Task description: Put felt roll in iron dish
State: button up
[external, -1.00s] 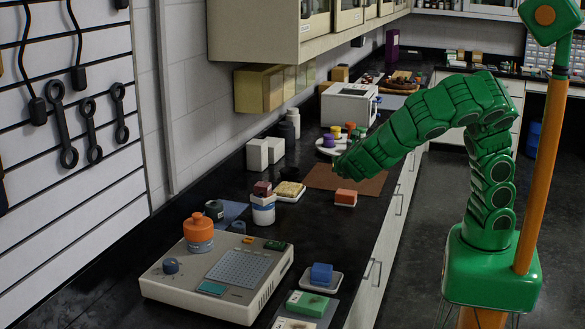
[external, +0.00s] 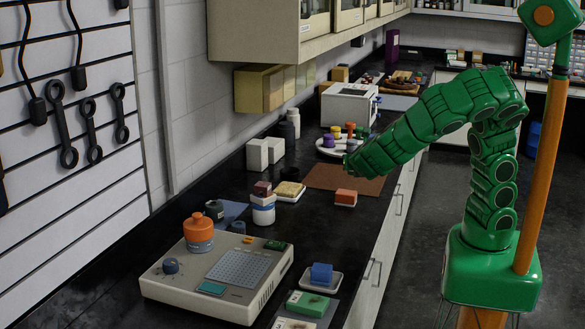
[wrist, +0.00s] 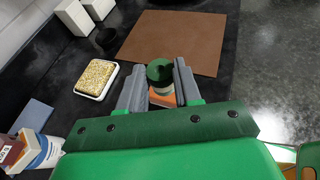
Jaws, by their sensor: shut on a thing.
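My gripper (wrist: 160,88) is shut on a small upright roll (wrist: 159,72) with a dark green round top and a paler side, which looks like the felt roll. In the external view my gripper (external: 350,166) is over the counter by the brown mat, and the roll cannot be made out there. A small dark round dish (wrist: 107,38), possibly the iron dish, sits left of the mat in the wrist view. It also shows in the external view (external: 290,173), left of my gripper and apart from it.
An orange block (external: 345,196) on a white base is below my gripper. The brown mat (external: 325,178) is bare. A speckled tan sponge lies in a white tray (wrist: 97,94) to the left. White boxes (external: 257,155) stand by the wall. A white plate (external: 325,152) holds several colourful items.

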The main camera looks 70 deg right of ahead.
jog(key=w+a+f+m+g+y, duration=0.2)
jog(key=w+a+f+y, duration=0.3)
jog(key=w+a, duration=0.4)
jog(key=w+a+r+m+g+y, duration=0.1)
jog(key=w+r+m+y, duration=0.2)
jog(key=w, duration=0.5)
jog(key=w+d+r+m+t+y, duration=0.1)
jog(key=w+d+m+y, duration=0.3)
jog(key=d, duration=0.7)
jog(key=w+d+r+m+t+y, duration=0.1)
jog(key=w+d+m, duration=0.1)
jog(key=w+d, duration=0.65)
jog(key=s+d+f+m, duration=0.2)
jog(key=s+d, duration=0.1)
jog(key=d, duration=0.9)
jog(key=shift+t, duration=0.4)
jog(key=shift+a+f, duration=0.15)
jog(key=shift+f, duration=1.85)
jog(key=shift+a+f, duration=0.1)
jog(key=shift+f, duration=1.85)
